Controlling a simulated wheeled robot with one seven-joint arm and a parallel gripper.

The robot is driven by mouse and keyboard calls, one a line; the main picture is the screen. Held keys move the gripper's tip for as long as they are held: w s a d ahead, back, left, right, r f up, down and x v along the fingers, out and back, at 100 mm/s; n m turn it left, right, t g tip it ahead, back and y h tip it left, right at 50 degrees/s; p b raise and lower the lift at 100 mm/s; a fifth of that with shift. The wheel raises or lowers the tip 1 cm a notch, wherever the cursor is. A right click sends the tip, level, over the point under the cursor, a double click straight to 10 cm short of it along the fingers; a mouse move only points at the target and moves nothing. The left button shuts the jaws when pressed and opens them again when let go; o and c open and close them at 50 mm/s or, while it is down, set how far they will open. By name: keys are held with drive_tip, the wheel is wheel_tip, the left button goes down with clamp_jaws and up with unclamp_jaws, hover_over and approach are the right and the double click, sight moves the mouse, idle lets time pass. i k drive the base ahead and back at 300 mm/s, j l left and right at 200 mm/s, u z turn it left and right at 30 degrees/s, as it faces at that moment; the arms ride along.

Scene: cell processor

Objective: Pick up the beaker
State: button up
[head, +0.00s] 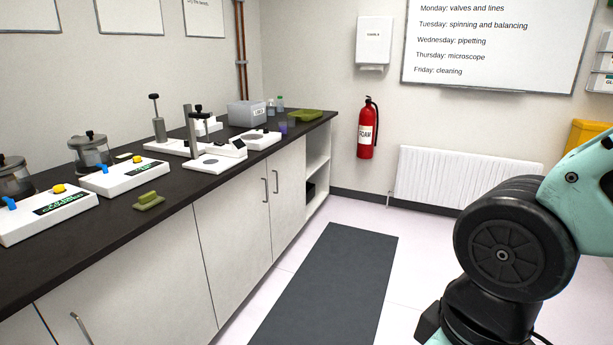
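A small translucent vessel (291,122) that may be the beaker stands towards the far end of the dark counter, left of the green tray. A small purple item (284,128) is right beside it, and I cannot tell whether it is a separate vessel or coloured contents. Both are too small to make out clearly. Part of my arm shows at the right, over the floor and well apart from the counter. My gripper cannot be made out in this view.
The dark counter (90,245) runs along the left wall above white cupboards. It holds white lab devices (125,178), a grey bin (245,113), a green tray (305,115) and small bottles (280,103). A dark mat (330,290) lies on open floor.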

sight(282, 125)
drive_tip(key=i, duration=2.15)
drive_tip(key=i+l+u, duration=0.15)
drive_tip(key=i+u, duration=0.25)
drive_tip(key=i, duration=0.15)
drive_tip(key=i+l+u, duration=0.4)
drive_tip(key=i, duration=0.15)
drive_tip(key=i+l+u, duration=0.35)
drive_tip(key=i, duration=0.15)
drive_tip(key=i+l+u, duration=0.4)
drive_tip(key=l, duration=0.15)
